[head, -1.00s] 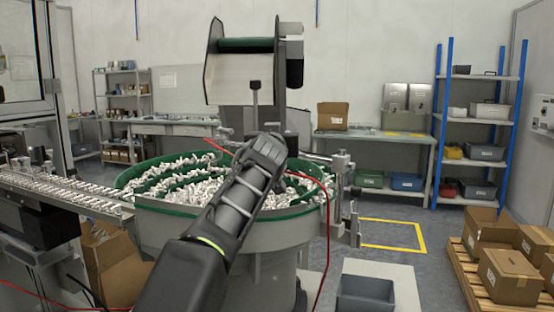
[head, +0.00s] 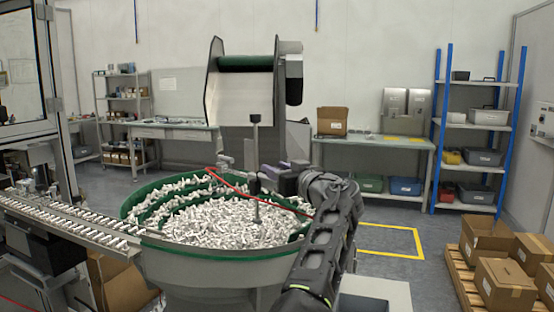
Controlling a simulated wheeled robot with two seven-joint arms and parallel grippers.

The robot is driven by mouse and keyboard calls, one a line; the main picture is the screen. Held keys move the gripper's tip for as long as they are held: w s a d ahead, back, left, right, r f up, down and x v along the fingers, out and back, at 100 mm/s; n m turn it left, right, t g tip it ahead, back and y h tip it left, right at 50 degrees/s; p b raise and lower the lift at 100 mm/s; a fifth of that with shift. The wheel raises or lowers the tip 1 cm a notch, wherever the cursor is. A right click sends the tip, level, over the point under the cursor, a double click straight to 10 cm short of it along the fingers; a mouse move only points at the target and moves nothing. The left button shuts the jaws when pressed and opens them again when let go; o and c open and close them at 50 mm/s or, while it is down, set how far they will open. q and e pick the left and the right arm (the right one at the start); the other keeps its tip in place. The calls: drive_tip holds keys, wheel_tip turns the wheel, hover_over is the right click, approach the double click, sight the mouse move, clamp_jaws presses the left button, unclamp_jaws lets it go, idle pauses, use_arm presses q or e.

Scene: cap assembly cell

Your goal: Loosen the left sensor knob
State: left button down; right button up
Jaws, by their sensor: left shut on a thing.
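My left arm comes up from the bottom right of centre and bends left at the wrist. My left gripper (head: 263,183) points left over the far right part of the bowl, at a thin dark upright post (head: 256,140). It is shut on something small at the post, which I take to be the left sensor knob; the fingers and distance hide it. A small metal sensor bracket (head: 225,163) with a red cable (head: 232,184) stands just left of the gripper at the bowl's far rim. My right gripper is not in view.
The green-lined feeder bowl (head: 190,252) holds many small white parts. A linear track (head: 70,215) leads off left. A hopper (head: 240,95) hangs behind the bowl. A yellow floor marking (head: 395,257) and cartons (head: 505,284) lie to the right.

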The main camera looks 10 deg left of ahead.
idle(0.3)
use_arm(q)
drive_tip(key=c, duration=1)
unclamp_jaws()
wheel_tip(320, 180, up, 10)
drive_tip(key=p, duration=0.9)
drive_tip(key=shift+p, duration=0.3)
drive_tip(key=shift+f, duration=0.1)
